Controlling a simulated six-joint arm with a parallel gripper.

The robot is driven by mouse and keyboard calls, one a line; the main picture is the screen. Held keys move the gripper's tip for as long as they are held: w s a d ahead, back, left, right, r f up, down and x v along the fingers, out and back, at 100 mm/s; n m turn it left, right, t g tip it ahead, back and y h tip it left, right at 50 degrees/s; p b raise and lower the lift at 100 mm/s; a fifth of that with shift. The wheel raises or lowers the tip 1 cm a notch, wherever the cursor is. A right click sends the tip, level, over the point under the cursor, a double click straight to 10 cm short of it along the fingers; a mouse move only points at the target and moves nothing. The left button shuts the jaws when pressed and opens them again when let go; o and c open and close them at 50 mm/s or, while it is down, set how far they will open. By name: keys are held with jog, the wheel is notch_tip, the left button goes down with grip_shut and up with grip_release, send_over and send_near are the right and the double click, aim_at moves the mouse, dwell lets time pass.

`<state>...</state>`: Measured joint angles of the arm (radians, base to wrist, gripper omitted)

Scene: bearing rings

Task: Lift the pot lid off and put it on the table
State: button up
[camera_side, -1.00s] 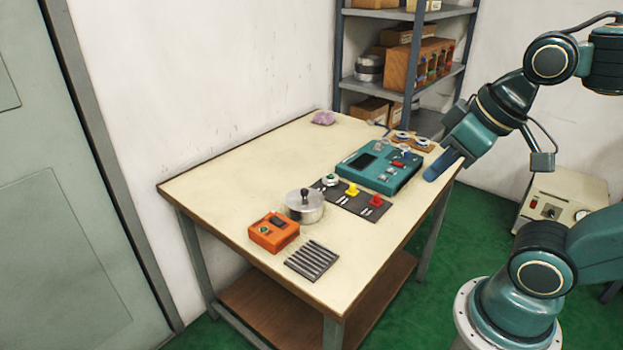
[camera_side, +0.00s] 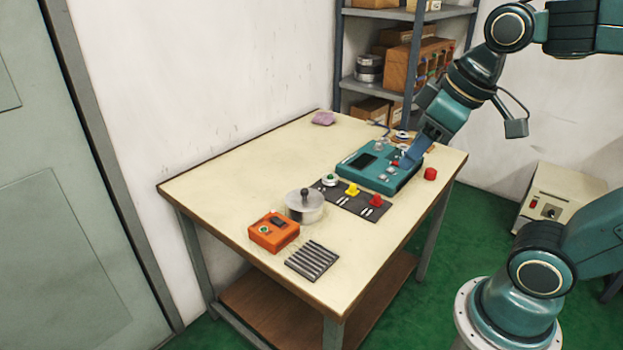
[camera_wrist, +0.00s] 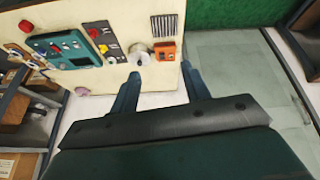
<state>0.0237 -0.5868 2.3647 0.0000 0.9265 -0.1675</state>
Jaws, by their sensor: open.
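The silver pot (camera_side: 304,212) stands on the table (camera_side: 240,180) between the orange box and the dark switch board. Its lid (camera_side: 304,196), with a dark knob on top, sits on the pot. The pot also shows in the wrist view (camera_wrist: 139,56), beyond my fingertips. My gripper (camera_side: 408,160) is above the far right part of the table, over the right side of the teal panel, well away from the pot. In the wrist view its two fingers (camera_wrist: 160,72) are spread apart with nothing between them.
An orange box (camera_side: 273,232) and a ribbed grey rack (camera_side: 312,260) stand near the pot. A switch board (camera_side: 352,198) and teal panel (camera_side: 378,168) lie to its right. A red cylinder (camera_side: 430,174) is at the right edge. The table's left part is clear.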

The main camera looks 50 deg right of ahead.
jog(key=w+d+f+n+g, duration=0.15)
jog(key=w+n, duration=0.25)
jog(key=w, duration=0.6)
jog(key=w+d+n+g, duration=0.1)
jog(key=w+d+n, duration=0.2)
jog(key=w, duration=0.7)
jog(key=w+d+f+n+g, duration=0.2)
jog(key=w+d+f+n, duration=0.4)
jog(key=w+f, duration=0.7)
jog(key=shift+d+f, duration=0.6)
jog(key=shift+d, duration=0.1)
jog(key=shift+w+f+g, duration=0.1)
jog(key=shift+g, duration=0.15)
send_over(304, 190)
jog(key=shift+d+f, duration=0.1)
jog(key=shift+f, duration=4.1)
jog(key=shift+f, duration=2.6)
